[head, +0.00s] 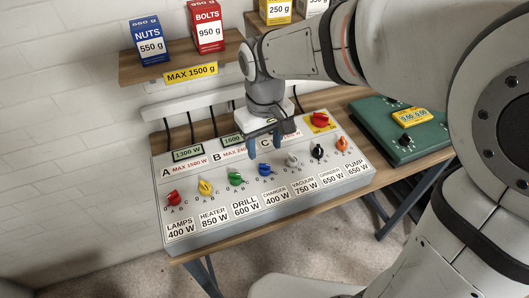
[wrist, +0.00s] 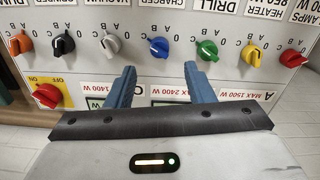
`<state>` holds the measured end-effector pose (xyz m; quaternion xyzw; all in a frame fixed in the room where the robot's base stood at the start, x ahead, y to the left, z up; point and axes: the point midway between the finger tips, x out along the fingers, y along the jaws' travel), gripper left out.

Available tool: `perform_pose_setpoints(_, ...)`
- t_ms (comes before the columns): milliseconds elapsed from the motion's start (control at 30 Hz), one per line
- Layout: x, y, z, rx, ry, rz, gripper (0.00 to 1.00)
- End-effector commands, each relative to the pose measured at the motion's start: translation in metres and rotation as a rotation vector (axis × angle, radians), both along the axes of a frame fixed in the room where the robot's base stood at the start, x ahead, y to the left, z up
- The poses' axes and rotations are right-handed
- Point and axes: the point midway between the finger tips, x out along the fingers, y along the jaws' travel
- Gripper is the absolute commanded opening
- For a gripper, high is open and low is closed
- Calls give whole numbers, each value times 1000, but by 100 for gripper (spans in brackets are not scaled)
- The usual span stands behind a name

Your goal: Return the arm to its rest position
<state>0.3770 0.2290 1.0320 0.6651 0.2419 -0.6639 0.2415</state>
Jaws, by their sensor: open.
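My gripper (head: 264,148) hangs over the back middle of a grey switch panel (head: 215,229) in the head view, between the panel's displays and its row of knobs. In the wrist view my gripper (wrist: 159,70) shows two blue fingers, apart and with nothing between them. The fingers point toward the blue knob (wrist: 159,47) and the green knob (wrist: 207,50). I cannot tell whether they touch the panel face. My arm reaches in from the right and covers part of the panel's rear labels and displays.
The panel sits on a wooden bench (head: 330,98) against a white wall. A shelf (head: 170,62) above holds a NUTS box (head: 150,42) and a BOLTS box (head: 208,27). A green case (head: 395,138) lies right of the panel. A red switch (head: 320,119) is at the panel's back right.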

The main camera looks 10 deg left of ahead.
Motion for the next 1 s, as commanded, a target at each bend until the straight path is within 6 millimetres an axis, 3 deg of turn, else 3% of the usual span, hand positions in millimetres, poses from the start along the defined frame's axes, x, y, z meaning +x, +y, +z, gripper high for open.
perform_pose_setpoints(567,0,-1,5,-1,1,-1,48)
perform_pose_setpoints(667,1,-12,8,6,-8,-29,48)
perform_pose_setpoints(767,1,-44,14,19,-31,-109,48)
perform_pose_setpoints(1000,-26,-158,23,61,-128,-421,48)
